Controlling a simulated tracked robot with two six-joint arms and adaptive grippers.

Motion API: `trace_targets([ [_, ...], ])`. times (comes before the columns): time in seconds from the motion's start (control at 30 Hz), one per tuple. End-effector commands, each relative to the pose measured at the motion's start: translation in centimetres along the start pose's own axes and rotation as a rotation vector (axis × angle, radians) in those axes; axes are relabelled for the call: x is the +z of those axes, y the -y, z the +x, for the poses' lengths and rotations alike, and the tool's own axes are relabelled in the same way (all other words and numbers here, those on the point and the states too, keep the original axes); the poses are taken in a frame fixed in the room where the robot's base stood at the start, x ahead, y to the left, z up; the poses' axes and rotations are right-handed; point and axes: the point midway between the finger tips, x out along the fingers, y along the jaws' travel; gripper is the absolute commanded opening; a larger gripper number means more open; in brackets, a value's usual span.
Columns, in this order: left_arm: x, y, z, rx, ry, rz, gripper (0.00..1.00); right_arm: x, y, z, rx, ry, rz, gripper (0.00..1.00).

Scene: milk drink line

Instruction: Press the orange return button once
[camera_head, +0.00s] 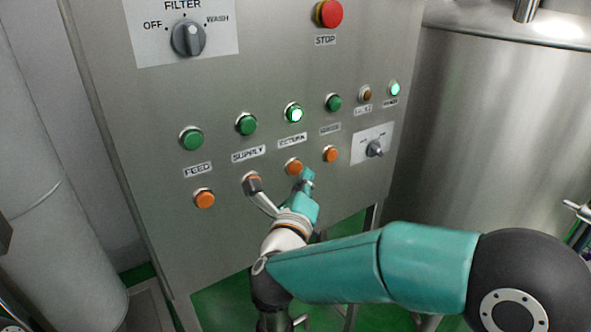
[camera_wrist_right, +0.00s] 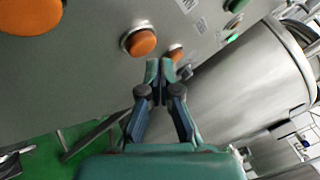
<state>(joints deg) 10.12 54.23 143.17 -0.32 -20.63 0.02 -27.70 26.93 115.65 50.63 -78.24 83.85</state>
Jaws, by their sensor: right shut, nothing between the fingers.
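The orange return button (camera_head: 294,166) sits on the steel panel below the RETURN label (camera_head: 292,142). In the right wrist view it is most likely the middle orange button (camera_wrist_right: 140,42). My right gripper (camera_head: 308,174) is shut and empty, with its teal fingertips just right of and slightly below that button in the head view. In the right wrist view the fingertips (camera_wrist_right: 160,68) appear to the lower right of the button. I cannot tell whether they touch the panel. My left gripper is not in view.
Another orange button (camera_head: 331,154) is to the right and one (camera_head: 204,199) is at far left. Green buttons, one lit (camera_head: 294,113), line the row above. A red stop button (camera_head: 329,13) is higher. A steel tank (camera_head: 500,110) stands right.

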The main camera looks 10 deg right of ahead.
Motion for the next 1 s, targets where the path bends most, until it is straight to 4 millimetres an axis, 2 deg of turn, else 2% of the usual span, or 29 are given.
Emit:
trace_targets([
  [1.0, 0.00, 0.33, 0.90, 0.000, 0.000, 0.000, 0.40, 0.59, -0.40, 0.55, 0.002, 0.001, 0.000, 0.00],
])
